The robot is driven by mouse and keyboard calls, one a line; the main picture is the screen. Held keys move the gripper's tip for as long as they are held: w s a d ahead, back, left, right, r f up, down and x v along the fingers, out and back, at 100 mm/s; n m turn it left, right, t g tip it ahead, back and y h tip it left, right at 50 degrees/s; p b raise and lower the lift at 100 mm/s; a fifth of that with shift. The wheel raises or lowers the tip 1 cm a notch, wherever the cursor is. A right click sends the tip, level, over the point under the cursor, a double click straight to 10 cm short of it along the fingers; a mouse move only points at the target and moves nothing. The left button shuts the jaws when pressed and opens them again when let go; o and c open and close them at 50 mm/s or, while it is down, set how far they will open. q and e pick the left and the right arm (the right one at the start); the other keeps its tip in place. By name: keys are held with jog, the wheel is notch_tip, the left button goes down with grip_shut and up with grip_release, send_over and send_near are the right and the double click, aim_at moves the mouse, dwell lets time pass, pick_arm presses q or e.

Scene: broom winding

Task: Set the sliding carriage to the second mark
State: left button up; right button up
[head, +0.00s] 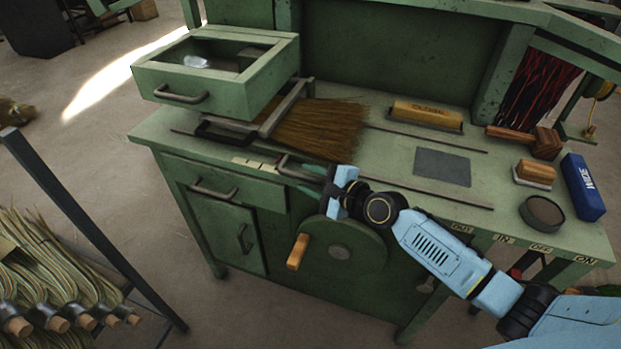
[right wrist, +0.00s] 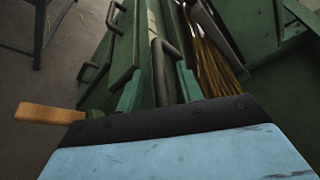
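The sliding carriage appears to be the dark metal frame at the bench's front left, with a dark bar handle (head: 298,162) at its right end. The handle also shows in the right wrist view (right wrist: 164,72). A pale strip with marks (head: 254,164) lies on the bench's front edge, left of the handle. My right gripper (head: 314,181) is at the handle; in the right wrist view its green fingers (right wrist: 158,92) are apart, with the handle between them. I cannot tell whether they touch it. My left gripper is not in view.
Broom bristles (head: 318,128) lie behind the handle. An open drawer box (head: 205,88) stands above the bench's left side. A crank wheel with a wooden grip (head: 297,252) is below my right gripper. A blue box (head: 583,187) and round tin (head: 542,212) stand at right.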

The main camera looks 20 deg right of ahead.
jog(key=v, duration=1.3)
jog(key=shift+s+p, duration=0.15)
jog(key=shift+p, duration=0.25)
